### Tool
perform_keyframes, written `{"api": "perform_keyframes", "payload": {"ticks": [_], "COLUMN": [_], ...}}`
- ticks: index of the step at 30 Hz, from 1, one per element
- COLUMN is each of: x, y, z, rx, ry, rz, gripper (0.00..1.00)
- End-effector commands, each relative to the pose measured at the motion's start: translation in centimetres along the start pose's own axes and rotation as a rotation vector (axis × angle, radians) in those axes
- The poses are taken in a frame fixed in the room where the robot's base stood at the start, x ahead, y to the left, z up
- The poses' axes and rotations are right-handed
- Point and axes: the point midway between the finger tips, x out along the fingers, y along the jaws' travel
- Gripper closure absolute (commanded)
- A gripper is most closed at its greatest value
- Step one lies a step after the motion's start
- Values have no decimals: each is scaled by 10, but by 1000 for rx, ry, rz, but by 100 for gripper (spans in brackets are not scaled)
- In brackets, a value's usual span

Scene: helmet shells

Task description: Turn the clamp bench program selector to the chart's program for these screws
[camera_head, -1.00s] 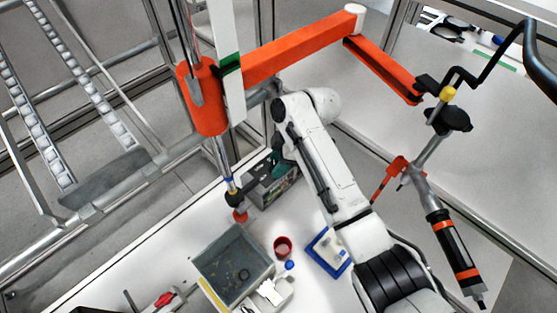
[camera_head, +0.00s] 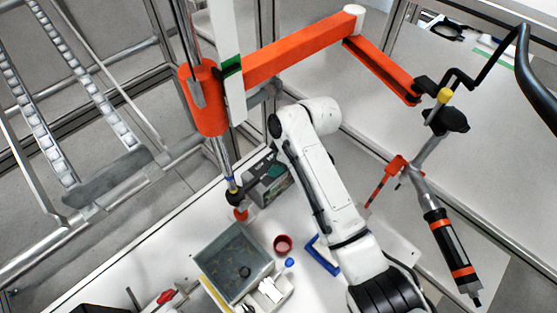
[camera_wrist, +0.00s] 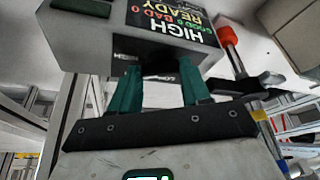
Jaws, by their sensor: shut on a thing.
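The clamp bench control box (camera_wrist: 95,40) fills the upper part of the wrist view. Its display (camera_wrist: 178,18) reads HIGH, READY, GOOD 0 and BAD 0, upside down. In the head view the grey box (camera_head: 266,187) stands behind my white arm, which hides most of the gripper. I cannot make out the chart or the screws.
A grey bin (camera_head: 232,262), a red cup (camera_head: 283,244) and a blue-edged tray (camera_head: 322,256) lie on the white bench. A vertical clamp column (camera_head: 205,100) stands left of the box. An orange boom (camera_head: 300,50) crosses above, with a hanging screwdriver (camera_head: 452,245) at right.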

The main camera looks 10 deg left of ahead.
Motion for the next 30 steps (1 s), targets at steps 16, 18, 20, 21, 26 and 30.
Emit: {"api": "perform_keyframes", "payload": {"ticks": [16,18,20,21,26,30], "x": [-1,-3,-8,-13,-41,-68], "y": [0,1,1,1,2,1], "z": [0,0,0,0,0,0], "rx": [0,-1,-1,-1,0,-1], "ry": [1,2,2,4,4,4], "rz": [0,1,1,2,4,3], "gripper": [28,28,28,28,28,28]}}
